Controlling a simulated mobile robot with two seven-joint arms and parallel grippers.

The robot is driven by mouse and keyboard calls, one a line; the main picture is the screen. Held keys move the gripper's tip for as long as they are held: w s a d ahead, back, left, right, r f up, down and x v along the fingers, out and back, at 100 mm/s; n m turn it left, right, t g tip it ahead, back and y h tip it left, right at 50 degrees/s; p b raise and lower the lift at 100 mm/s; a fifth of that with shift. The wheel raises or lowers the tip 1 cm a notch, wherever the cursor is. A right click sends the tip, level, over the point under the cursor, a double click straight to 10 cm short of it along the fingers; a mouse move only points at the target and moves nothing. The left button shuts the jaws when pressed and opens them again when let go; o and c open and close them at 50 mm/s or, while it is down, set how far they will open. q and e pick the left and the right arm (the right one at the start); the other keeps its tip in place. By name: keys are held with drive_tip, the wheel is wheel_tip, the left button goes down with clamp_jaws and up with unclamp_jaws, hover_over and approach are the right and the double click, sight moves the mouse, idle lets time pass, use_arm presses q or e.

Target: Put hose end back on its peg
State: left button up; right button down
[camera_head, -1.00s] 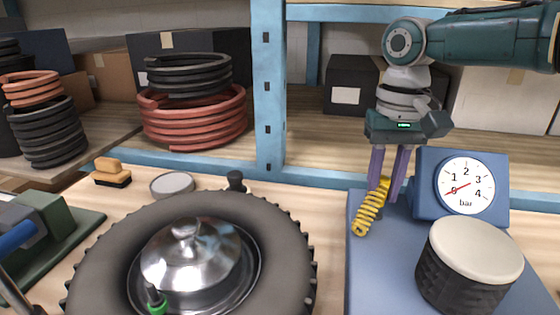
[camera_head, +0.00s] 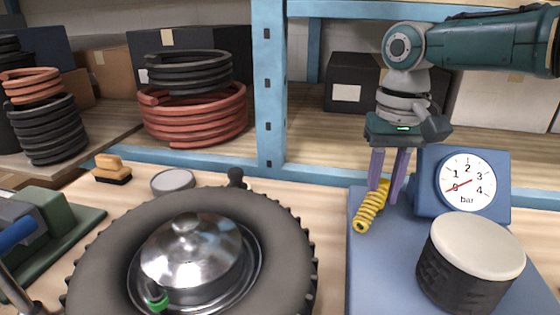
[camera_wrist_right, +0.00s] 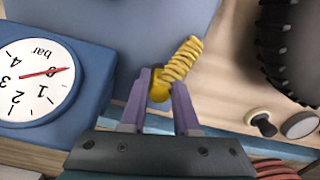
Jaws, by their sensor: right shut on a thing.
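The yellow coiled hose end (camera_head: 371,208) is between the purple fingers of my right gripper (camera_head: 383,185), which is shut on it. It hangs slanted down to the left at the far left corner of the blue base plate (camera_head: 385,270). In the right wrist view the yellow coil (camera_wrist_right: 184,58) sticks out past the fingertips (camera_wrist_right: 160,84). I cannot tell whether the coil touches the plate. I cannot make out a peg; it may be hidden by the fingers or coil. My left gripper is not in view.
The blue gauge box (camera_head: 427,183) stands close right of my right gripper. A white-topped black cylinder (camera_head: 478,243) stands on the plate. A large tyre (camera_head: 285,240) with a metal dome (camera_head: 190,250) lies left. A blue shelf post (camera_head: 269,90) rises behind.

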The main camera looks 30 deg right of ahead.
drive_tip(key=shift+f, duration=0.4)
idle(0.4)
unclamp_jaws()
idle(0.6)
drive_tip(key=shift+r, duration=0.15)
idle(0.4)
drive_tip(key=shift+r, duration=0.1)
drive_tip(key=shift+r+p, duration=1.3)
drive_tip(key=shift+p, duration=0.5)
drive_tip(key=shift+r, duration=0.1)
